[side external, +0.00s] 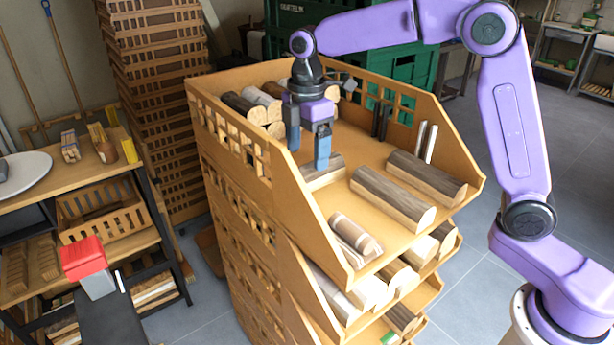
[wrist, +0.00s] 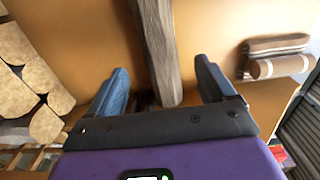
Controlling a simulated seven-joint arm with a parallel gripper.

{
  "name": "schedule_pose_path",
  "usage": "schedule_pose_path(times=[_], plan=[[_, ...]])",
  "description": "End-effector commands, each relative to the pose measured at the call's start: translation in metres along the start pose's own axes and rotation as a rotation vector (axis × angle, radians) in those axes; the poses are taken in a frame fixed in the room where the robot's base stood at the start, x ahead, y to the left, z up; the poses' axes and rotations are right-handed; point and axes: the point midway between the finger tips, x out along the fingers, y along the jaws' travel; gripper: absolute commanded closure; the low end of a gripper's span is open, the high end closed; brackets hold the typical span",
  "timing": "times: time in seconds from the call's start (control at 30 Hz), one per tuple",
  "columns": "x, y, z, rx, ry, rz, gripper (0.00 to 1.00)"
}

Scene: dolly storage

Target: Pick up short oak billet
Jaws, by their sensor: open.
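A grey-brown split billet (side external: 328,178), which looks like the short oak billet, lies on the top tray of the wooden crate stack (side external: 255,172). My gripper (side external: 307,158) is open over it, fingers pointing down, and one finger hides part of it. In the wrist view, the billet (wrist: 154,45) runs from the top edge down to between the two blue fingers of my gripper (wrist: 161,72). A gap shows on each side, so nothing is gripped. Its near end is partly hidden by the gripper body.
Two longer bark-covered billets (side external: 393,200) (side external: 427,178) lie to the right. A banded bundle (side external: 352,235) is near the front corner. Several logs (side external: 247,106) are piled at the back left. The tray's slotted side wall (side external: 228,125) stands close to my gripper.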

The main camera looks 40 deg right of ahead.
Motion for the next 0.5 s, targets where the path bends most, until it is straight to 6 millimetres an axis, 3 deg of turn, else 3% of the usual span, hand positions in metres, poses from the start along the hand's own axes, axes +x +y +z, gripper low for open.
schedule_pose_path(times=[0.17,0.5], plan=[[0.010,0.000,0.000,0.000,-0.001,-0.002,0.17],[0.052,-0.001,0.000,-0.001,-0.001,-0.003,0.17]])
